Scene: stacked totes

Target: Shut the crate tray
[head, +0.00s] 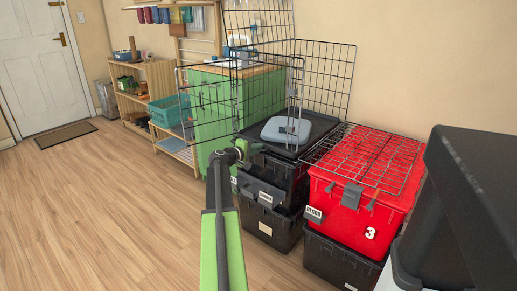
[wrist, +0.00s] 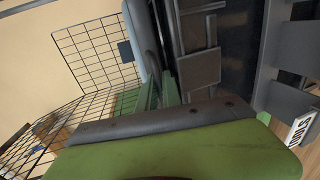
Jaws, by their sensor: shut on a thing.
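The crate is a black wire cage (head: 325,75) standing on stacked black totes. Its black tray (head: 322,128) forms the floor, and its front edge faces me. A grey-blue pad (head: 287,130) lies on the tray and shows at the top of the wrist view (wrist: 138,25). My gripper (head: 252,149) is at the front left of the tray, low against its front edge. In the wrist view the green fingers (wrist: 160,95) are close together, shut on the tray's front edge. The exact contact is partly hidden. I cannot tell how far the tray sticks out.
Black totes (head: 268,218) stand below the crate. A red tote (head: 345,212) marked 3, with a wire panel (head: 385,150) on top, stands to the right. A dark bin (head: 475,190) fills the right edge. A green cabinet (head: 210,115) stands behind.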

